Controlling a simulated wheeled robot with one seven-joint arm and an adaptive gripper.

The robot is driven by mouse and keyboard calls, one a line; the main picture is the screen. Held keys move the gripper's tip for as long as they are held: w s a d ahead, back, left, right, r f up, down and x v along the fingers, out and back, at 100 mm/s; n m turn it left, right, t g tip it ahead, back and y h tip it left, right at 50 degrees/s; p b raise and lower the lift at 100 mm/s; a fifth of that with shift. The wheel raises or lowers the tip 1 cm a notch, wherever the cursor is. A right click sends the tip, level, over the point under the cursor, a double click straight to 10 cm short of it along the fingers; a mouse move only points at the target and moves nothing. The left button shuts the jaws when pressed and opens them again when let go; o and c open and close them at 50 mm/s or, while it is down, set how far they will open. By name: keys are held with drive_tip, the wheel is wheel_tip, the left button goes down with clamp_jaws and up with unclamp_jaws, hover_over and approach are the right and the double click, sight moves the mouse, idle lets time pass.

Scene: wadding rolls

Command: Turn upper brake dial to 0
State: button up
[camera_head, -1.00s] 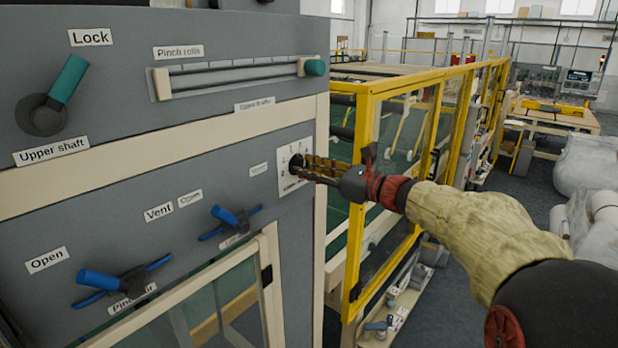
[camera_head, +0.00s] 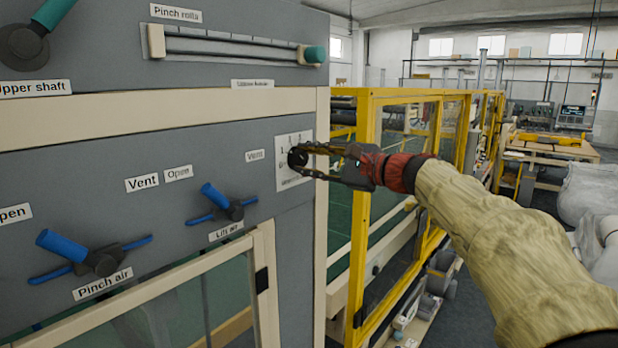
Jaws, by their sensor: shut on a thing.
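The upper brake dial (camera_head: 296,158) is a small dark knob on a white scale plate (camera_head: 293,180) with numbers, near the right edge of the grey panel.
Blue valve handles (camera_head: 62,244) and (camera_head: 216,196) stick out of the panel at lower left. A teal-ended slider (camera_head: 314,55) is above. A yellow guard frame (camera_head: 364,200) stands close behind my gripper.

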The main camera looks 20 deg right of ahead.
drive_tip(key=n+b, duration=0.4)
drive_tip(key=b, duration=0.1)
drive_tip(key=n+b, duration=0.2)
drive_tip(key=shift+f, duration=0.3)
drive_tip(key=n+b, duration=0.4)
drive_tip(key=shift+r+t, duration=0.15)
drive_tip(key=shift+t, duration=0.15)
drive_tip(key=o, duration=1.1)
drive_tip(key=shift+r, duration=0.15)
drive_tip(key=shift+s, duration=0.1)
drive_tip(key=v, duration=1.1)
drive_tip(key=shift+s+d+r, duration=0.1)
drive_tip(key=shift+s+d, duration=0.05)
drive_tip(key=shift+s, duration=0.25)
